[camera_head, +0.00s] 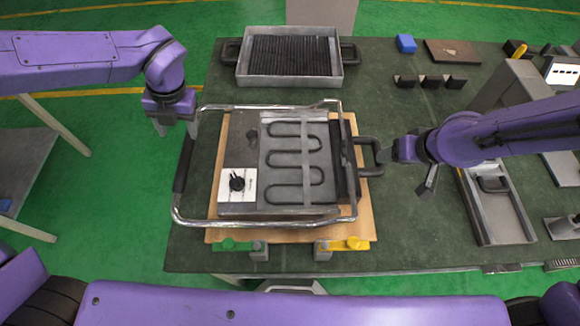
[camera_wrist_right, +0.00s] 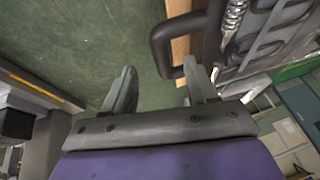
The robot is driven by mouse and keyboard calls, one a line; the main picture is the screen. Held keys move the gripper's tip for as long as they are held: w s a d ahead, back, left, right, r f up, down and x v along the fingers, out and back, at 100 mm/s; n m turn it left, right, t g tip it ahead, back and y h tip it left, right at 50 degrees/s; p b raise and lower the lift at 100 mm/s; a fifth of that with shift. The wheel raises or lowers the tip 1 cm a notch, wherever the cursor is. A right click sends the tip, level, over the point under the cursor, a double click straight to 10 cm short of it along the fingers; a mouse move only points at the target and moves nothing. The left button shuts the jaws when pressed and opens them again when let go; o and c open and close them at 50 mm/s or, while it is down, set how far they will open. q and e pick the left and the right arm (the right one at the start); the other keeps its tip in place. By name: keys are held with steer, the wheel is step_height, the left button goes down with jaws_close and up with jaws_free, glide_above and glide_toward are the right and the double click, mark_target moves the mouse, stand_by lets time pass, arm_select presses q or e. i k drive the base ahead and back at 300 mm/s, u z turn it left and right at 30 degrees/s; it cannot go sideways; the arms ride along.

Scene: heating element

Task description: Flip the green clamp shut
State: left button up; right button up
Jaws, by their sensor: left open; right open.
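The green clamp (camera_head: 236,244) is at the front edge of the table, left of the yellow clamp (camera_head: 343,245). Its grey body is beside the front edge of the wooden board (camera_head: 364,217). Whether its lever is fully down I cannot tell. My left gripper (camera_head: 176,128) is open and empty, left of the heating element, well behind the green clamp. My right gripper (camera_head: 384,154) is open beside the black handle on the heating element's right side; its spread fingers also show in the right wrist view (camera_wrist_right: 162,88), with the black handle (camera_wrist_right: 163,45) just beyond them.
The heating element (camera_head: 295,165) with its metal frame lies on the board. A ribbed grill tray (camera_head: 290,56) stands behind it. A blue block (camera_head: 406,43) and dark pieces lie at the back right. A grey tray (camera_head: 496,205) lies at right. Table (camera_head: 420,240) is bare at front right.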

mark_target(227, 245)
steer(key=k, duration=1)
